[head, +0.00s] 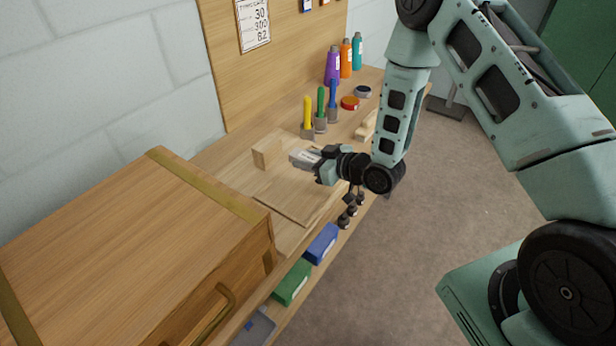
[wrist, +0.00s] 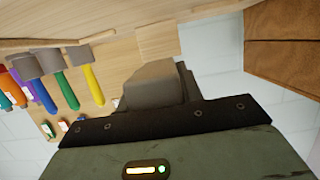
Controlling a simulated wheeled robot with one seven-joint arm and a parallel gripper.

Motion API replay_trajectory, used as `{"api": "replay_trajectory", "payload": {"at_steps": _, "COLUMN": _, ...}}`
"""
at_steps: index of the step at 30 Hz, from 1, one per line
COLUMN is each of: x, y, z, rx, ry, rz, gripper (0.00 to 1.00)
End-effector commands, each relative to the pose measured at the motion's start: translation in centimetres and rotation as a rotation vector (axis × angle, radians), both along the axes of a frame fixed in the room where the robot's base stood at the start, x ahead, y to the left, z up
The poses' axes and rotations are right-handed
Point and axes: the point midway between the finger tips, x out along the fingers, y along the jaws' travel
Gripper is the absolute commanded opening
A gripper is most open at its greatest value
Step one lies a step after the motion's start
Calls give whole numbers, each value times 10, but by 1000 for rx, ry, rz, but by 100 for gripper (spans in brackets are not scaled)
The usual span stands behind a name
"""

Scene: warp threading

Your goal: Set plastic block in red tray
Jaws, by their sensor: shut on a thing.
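A light grey block (head: 302,158), which I take for the plastic block, is held in my gripper (head: 319,163) above the wooden bench. Its free end sticks out toward the left in the head view. In the wrist view, a grey block (wrist: 148,82) shows beyond the dark edge of my gripper (wrist: 160,97), which hides part of it. My gripper is shut on this block. I can make out no red tray in either view.
A wooden chest (head: 130,245) stands at the left. A wooden block (head: 267,152) and upright coloured-handled tools (head: 320,110) stand behind my gripper. Bottles (head: 345,58) are farther back. Blue (head: 321,243) and green (head: 292,283) bins sit below the bench top. A flat board (head: 293,200) is clear.

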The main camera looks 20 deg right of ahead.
Motion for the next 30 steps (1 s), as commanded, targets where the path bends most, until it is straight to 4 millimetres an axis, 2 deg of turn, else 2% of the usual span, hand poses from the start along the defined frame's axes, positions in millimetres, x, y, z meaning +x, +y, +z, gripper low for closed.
{"api": "replay_trajectory", "payload": {"at_steps": 15, "x": 0, "y": 0, "z": -54, "rx": 0, "ry": 0, "rz": -2, "gripper": 12}}
{"api": "replay_trajectory", "payload": {"at_steps": 28, "x": 0, "y": 0, "z": -61, "rx": 0, "ry": -1, "rz": -2, "gripper": 12}}
{"api": "replay_trajectory", "payload": {"at_steps": 29, "x": 0, "y": 0, "z": -60, "rx": 0, "ry": -1, "rz": -2, "gripper": 42}}
{"api": "replay_trajectory", "payload": {"at_steps": 30, "x": 0, "y": 0, "z": -60, "rx": 0, "ry": -1, "rz": -2, "gripper": 53}}
